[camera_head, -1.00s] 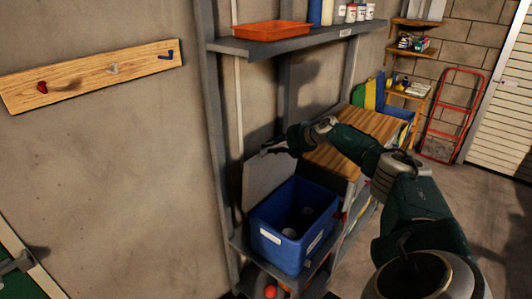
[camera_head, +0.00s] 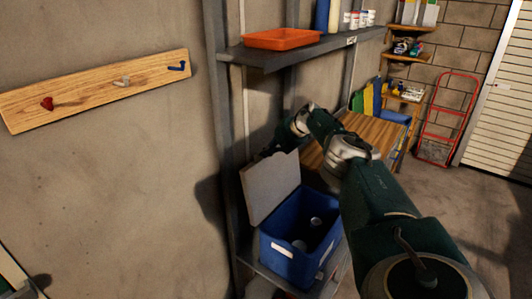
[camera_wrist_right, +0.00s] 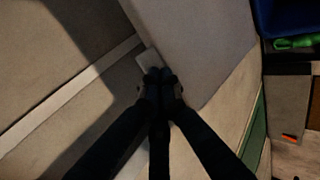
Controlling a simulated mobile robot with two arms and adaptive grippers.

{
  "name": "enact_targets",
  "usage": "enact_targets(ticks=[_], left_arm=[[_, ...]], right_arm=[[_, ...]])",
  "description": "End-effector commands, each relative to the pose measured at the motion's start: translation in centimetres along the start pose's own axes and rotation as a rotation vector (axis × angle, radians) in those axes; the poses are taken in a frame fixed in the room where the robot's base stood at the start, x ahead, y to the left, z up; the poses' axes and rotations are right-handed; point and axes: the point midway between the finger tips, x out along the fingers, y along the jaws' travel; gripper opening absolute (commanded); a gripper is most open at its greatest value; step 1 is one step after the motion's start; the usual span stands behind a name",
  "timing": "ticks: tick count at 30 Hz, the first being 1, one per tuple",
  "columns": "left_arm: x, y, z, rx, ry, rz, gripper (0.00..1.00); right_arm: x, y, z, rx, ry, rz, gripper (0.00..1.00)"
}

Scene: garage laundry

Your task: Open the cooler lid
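The blue cooler (camera_head: 280,248) stands on a low grey shelf in the head view. Its pale grey lid (camera_head: 270,186) stands raised and tilted at the cooler's back left, so the dark inside shows, with a pale round thing (camera_head: 315,221) in it. My right gripper (camera_head: 266,150) is at the lid's top edge, with its fingertips mostly hidden behind the lid. In the right wrist view the gripper's fingers (camera_wrist_right: 160,78) are close together beside the pale lid panel (camera_wrist_right: 205,45). I see nothing clearly held between them. My left gripper is not in view.
A shelf above holds an orange tray (camera_head: 283,38) and several containers. A wooden top (camera_head: 375,130) lies right of the cooler. A hook board (camera_head: 95,88) is on the left wall. A red hand truck (camera_head: 447,118) stands at the back; floor there is clear.

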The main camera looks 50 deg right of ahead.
Motion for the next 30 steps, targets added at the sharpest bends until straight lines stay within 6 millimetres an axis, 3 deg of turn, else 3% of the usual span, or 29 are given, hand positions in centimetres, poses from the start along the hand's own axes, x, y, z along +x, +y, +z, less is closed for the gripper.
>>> enact_targets(ticks=[1,10,15,30], left_arm=[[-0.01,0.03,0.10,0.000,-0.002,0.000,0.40],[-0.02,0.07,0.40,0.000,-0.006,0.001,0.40],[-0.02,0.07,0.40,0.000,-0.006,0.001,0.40],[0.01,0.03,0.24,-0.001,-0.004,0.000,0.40]], right_arm=[[0.03,0.82,-0.18,0.000,0.000,0.017,0.00],[0.02,1.15,-0.28,0.000,0.001,0.024,0.00],[0.03,1.28,-0.38,0.000,0.004,0.026,0.33],[0.03,0.55,-0.13,0.000,0.000,0.012,0.33]])
